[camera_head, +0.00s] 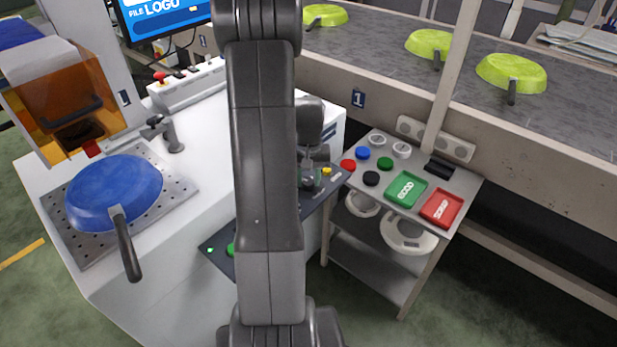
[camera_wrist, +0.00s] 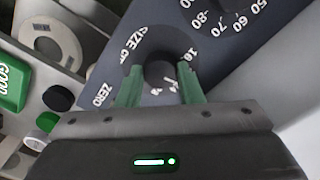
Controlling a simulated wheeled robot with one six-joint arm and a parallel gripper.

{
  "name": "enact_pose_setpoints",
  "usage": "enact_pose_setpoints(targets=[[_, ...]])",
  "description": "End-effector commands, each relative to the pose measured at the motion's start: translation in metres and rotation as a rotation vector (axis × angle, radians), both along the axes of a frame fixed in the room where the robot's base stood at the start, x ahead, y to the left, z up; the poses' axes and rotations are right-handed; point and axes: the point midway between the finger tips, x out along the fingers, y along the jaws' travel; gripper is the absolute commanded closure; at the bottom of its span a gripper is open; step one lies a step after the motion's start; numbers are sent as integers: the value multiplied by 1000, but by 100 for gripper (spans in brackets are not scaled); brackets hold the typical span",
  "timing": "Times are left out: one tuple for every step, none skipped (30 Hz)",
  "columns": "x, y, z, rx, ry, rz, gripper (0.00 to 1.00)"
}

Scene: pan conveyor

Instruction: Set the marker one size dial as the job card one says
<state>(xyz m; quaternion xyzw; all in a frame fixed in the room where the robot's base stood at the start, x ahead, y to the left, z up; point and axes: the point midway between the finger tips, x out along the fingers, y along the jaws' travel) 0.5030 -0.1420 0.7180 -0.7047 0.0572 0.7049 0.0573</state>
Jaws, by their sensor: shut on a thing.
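The marker one size dial (camera_wrist: 160,73) is a dark round knob on a grey control panel (camera_wrist: 118,60), with "SIZE CM", "10" and other partly hidden marks around it. My gripper (camera_wrist: 159,86) is shut on the knob, one green finger on each side. The knob's exact setting cannot be read. In the head view my gripper (camera_head: 312,180) is at the panel, mostly hidden behind my arm. A blue screen (camera_head: 165,12) at the top reads "FILE LOGO"; its upper part is cut off, and no size shows on it.
A second dial (camera_wrist: 236,12) marked 50 to 80 lies close by. A blue pan (camera_head: 115,190) sits on the perforated plate beside an orange guard (camera_head: 70,95). A cart (camera_head: 375,205) with coloured caps and trays stands right of the panel. Green pans lie on the conveyor (camera_head: 375,45).

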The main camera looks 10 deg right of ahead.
Motion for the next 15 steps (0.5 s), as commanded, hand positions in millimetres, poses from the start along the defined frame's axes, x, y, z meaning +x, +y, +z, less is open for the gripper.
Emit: enact_pose_setpoints(targets=[[0, 0, 1, 0, 0, -31, 90], [0, 0, 1, 0, 0, -54, 90], [0, 0, 1, 0, 0, -85, 90], [0, 0, 1, 0, 0, -108, 90], [0, 0, 1, 0, 0, -133, 90], [0, 0, 1, 0, 0, -166, 90], [0, 0, 1, 0, 0, -191, 90], [0, 0, 1, 0, 0, -215, 90], [0, 0, 1, 0, 0, -247, 90], [0, 0, 1, 0, 0, -271, 90], [0, 0, 1, 0, 0, -293, 90], [0, 0, 1, 0, 0, -323, 90], [0, 0, 1, 0, 0, -345, 90], [0, 0, 1, 0, 0, -366, 90], [0, 0, 1, 0, 0, -392, 90]])
